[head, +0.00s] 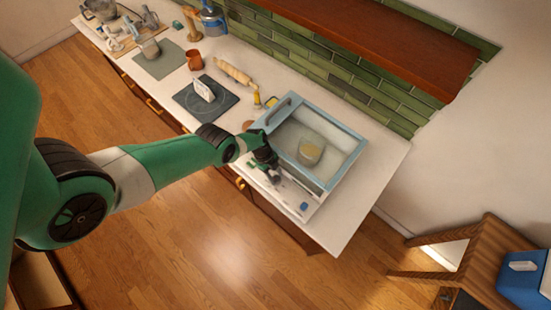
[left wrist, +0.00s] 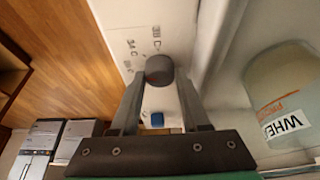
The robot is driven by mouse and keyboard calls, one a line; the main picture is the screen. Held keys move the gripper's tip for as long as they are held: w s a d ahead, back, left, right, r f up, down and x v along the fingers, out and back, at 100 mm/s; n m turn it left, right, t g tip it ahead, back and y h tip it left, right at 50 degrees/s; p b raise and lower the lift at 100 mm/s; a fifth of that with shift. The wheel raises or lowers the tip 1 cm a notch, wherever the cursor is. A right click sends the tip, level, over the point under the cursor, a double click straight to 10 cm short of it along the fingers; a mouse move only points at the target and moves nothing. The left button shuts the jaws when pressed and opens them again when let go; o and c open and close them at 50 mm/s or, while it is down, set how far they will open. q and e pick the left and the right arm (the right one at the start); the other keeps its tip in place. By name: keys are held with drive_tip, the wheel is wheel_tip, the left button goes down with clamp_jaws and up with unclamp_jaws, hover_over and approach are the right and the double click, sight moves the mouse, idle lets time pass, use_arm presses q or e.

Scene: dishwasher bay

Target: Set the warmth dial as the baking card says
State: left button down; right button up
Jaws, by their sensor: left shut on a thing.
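The warmth dial (left wrist: 159,69) is a dark round knob on the white front panel (left wrist: 118,22) of a blue-framed box (head: 327,186). In the left wrist view it sits between the fingertips of my left gripper (left wrist: 160,78), which is shut on it. Small temperature marks are printed around the dial; they are too blurred to read surely. In the head view my left gripper (head: 268,168) is at the panel's left part and hides the dial. A small white card (head: 203,90) stands on a dark mat; its writing is too small to read. My right gripper is not in view.
A blue button (head: 304,206) is on the panel, right of the gripper. A container (head: 311,151) with a label starting "WHE" stands inside the box. A rolling pin (head: 234,72) and a brown cup (head: 194,60) lie further back on the counter (head: 372,186).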

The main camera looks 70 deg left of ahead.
use_arm(q)
drive_tip(key=shift+c, duration=1.9)
unclamp_jaws()
